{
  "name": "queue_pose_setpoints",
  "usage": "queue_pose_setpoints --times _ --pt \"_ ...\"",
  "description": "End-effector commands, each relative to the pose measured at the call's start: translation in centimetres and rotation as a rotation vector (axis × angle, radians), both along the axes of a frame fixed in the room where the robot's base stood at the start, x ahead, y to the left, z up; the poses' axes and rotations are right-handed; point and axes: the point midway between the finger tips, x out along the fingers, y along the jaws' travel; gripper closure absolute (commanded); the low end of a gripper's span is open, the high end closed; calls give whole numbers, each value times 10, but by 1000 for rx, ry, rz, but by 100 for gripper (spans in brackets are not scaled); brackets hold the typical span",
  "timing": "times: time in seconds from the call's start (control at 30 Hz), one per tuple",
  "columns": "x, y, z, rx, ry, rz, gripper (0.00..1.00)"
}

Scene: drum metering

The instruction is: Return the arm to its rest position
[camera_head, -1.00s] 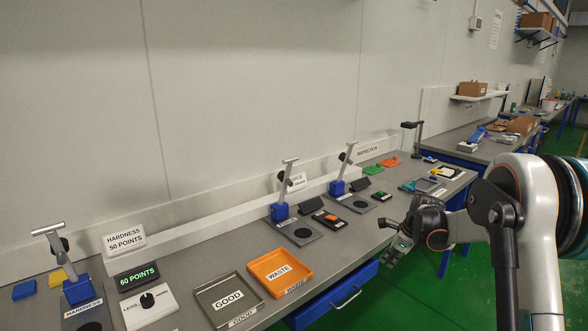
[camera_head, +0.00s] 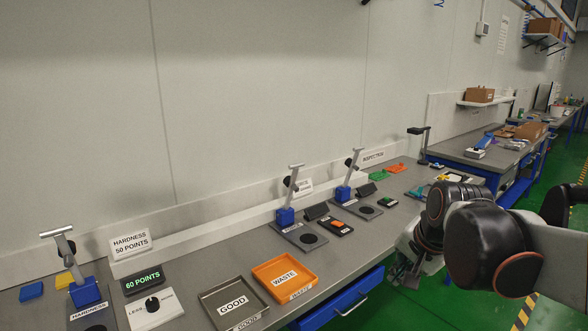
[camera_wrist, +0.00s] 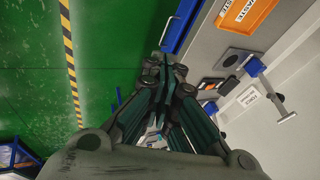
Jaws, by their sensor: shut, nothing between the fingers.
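My gripper (camera_head: 407,271) hangs off the front edge of the bench at the right of the head view, beside the blue drawer (camera_head: 342,300). It is shut and empty. In the wrist view my gripper (camera_wrist: 165,85) points out over the green floor (camera_wrist: 105,50), with the bench edge to its right. My arm is folded at the right of the head view, its dark joints close to the camera. The arm hides part of the bench's far right end.
The bench holds a grey GOOD tray (camera_head: 213,296), an orange WASTE tray (camera_head: 262,271), a hardness stand (camera_head: 84,291), a dial box (camera_head: 151,308) and two more blue stands (camera_head: 285,216). More benches stand at the back right. Green floor lies open at right.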

Motion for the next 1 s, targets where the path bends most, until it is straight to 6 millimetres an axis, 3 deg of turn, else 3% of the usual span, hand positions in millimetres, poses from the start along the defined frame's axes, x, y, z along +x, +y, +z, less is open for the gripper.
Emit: queue_pose_setpoints --times 0.03,0.2,0.5,0.7,1.0 --pt "-18 4 1 -35 -11 55 100" --pt "-66 13 1 -164 -53 249 100" --pt "-138 23 -19 -388 -115 566 100" --pt "-160 25 -30 -475 -136 682 100" --pt "-163 25 -32 -491 -139 701 100"
